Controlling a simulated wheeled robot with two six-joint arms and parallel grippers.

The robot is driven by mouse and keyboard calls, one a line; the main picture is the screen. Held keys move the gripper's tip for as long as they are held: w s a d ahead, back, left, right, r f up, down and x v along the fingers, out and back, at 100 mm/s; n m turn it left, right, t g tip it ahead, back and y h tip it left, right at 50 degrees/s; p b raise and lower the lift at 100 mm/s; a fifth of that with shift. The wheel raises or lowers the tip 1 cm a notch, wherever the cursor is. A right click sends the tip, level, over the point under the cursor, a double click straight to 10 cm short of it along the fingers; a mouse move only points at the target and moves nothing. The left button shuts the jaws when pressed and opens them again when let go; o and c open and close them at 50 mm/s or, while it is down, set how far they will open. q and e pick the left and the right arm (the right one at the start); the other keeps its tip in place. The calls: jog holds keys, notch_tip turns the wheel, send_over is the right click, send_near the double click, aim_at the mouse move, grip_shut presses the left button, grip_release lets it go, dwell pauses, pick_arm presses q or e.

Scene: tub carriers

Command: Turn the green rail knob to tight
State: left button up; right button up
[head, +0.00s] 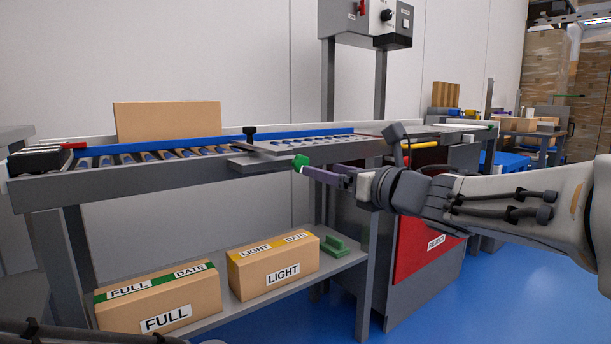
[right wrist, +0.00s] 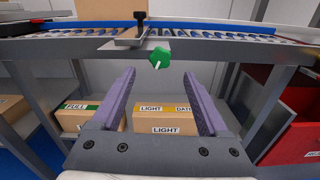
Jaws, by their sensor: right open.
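The green rail knob (head: 300,162) sits on the near side of the conveyor, below the grey rail plate. In the right wrist view the knob (right wrist: 159,57) is a lobed green knob with a white pointer slanting to the lower left. No tight marking is readable. My right gripper (head: 308,171) comes in from the right at the knob; in the head view its fingertips overlap or nearly meet it. In the right wrist view my right gripper (right wrist: 159,73) is open and empty, with the knob beyond and between its fingertips. My left gripper is not in view.
The roller conveyor (head: 110,180) has a blue rail and a black-topped post (head: 249,131). A carton (head: 168,120) stands behind it. FULL (head: 155,297) and LIGHT (head: 272,265) boxes sit on the lower shelf. A red reject bin (head: 425,245) stands at right.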

aim_at(303, 164)
jog(key=b+x, duration=0.1)
jog(key=x, duration=0.6)
grip_shut()
